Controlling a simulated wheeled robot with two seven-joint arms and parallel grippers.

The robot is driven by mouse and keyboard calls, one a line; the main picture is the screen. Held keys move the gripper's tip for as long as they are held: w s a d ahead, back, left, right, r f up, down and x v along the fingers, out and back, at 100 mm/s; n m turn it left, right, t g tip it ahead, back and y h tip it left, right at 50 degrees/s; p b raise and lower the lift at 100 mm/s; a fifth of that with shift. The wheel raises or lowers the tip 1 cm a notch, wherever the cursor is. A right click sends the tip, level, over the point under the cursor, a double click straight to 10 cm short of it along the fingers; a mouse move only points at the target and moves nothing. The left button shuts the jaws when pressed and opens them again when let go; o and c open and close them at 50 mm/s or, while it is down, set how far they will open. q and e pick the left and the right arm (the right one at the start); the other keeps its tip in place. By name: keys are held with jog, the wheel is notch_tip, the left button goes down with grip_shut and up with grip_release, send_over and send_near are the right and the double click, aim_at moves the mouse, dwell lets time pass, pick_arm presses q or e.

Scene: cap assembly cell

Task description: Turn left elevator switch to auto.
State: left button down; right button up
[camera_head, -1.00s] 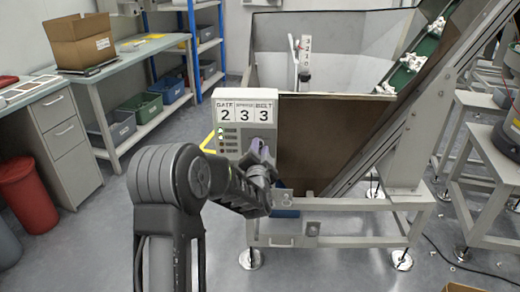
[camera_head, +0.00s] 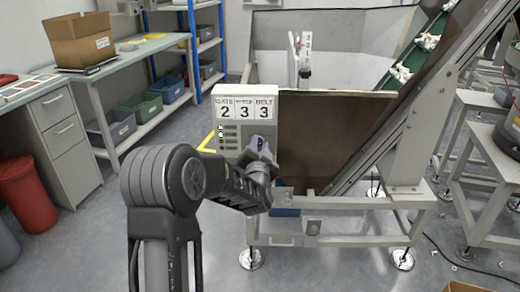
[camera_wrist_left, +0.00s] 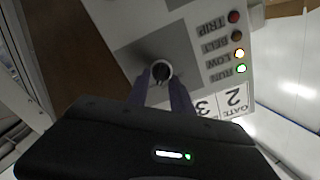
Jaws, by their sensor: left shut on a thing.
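The gripper hides the knob in the head view. The knob's position labels cannot be read. My right gripper is not in view.
The hopper (camera_head: 330,140) and the inclined conveyor (camera_head: 428,45) stand to the right. A workbench (camera_head: 120,60) and a red bin (camera_head: 27,195) stand at left.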

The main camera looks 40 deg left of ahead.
pick_arm(q)
jog(key=n+b, duration=0.5)
jog(key=shift+s+a+f+n, duration=0.1)
jog(key=shift+a+n, duration=0.05)
jog(key=shift+n, duration=0.15)
jog(key=shift+n+b, duration=0.85)
jog(key=shift+n, duration=0.05)
jog(key=c, duration=1.1)
grip_release()
jog(key=shift+a, duration=0.1)
jog(key=shift+r, duration=0.2)
jog(key=p+v, duration=0.1)
jog(key=v, duration=0.7)
jog(key=shift+f, duration=0.1)
